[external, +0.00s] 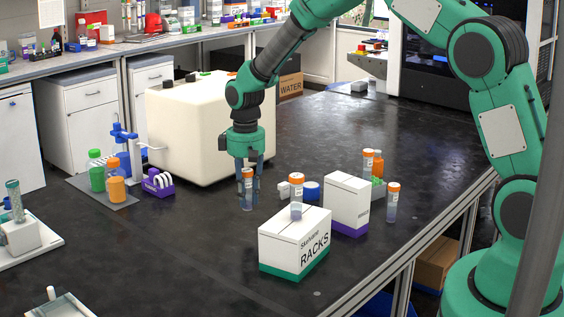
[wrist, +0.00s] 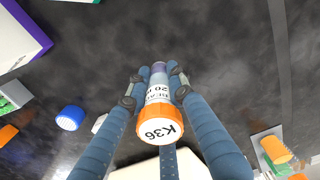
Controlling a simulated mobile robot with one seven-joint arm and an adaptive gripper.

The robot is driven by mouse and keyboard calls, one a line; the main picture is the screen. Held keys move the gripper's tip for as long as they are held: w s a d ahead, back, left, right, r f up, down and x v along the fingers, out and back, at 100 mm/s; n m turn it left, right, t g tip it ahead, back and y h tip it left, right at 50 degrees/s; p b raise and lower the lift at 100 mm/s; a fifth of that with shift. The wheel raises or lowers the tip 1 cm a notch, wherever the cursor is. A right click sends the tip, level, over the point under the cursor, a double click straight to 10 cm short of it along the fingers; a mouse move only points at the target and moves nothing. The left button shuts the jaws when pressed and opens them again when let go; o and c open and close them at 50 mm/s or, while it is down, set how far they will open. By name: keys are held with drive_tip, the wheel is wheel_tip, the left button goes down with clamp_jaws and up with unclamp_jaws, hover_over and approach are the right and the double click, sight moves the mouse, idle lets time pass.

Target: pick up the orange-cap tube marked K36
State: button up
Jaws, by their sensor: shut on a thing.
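The orange-cap tube marked K36 (wrist: 156,118) is between the fingers of my gripper (wrist: 152,82) in the wrist view, its cap facing the camera. In the external view the same tube (external: 247,188) is upright at the black bench top, with my gripper (external: 248,180) around it from above. My gripper is shut on the tube. I cannot tell whether its base touches the bench. Other orange-cap tubes show in the external view: one (external: 296,197) on the white RACKS box, one (external: 392,202) to the right, and one (external: 367,162) behind the smaller white box.
The white RACKS box (external: 291,247) and a smaller white box (external: 346,207) stand to the right. A blue cap (external: 312,190) lies near them. A large cream block (external: 195,140) is behind the gripper. Bottles (external: 97,176) and a purple rack (external: 158,188) stand left.

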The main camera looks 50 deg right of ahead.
sight(247, 182)
drive_tip(key=shift+r, duration=1.75)
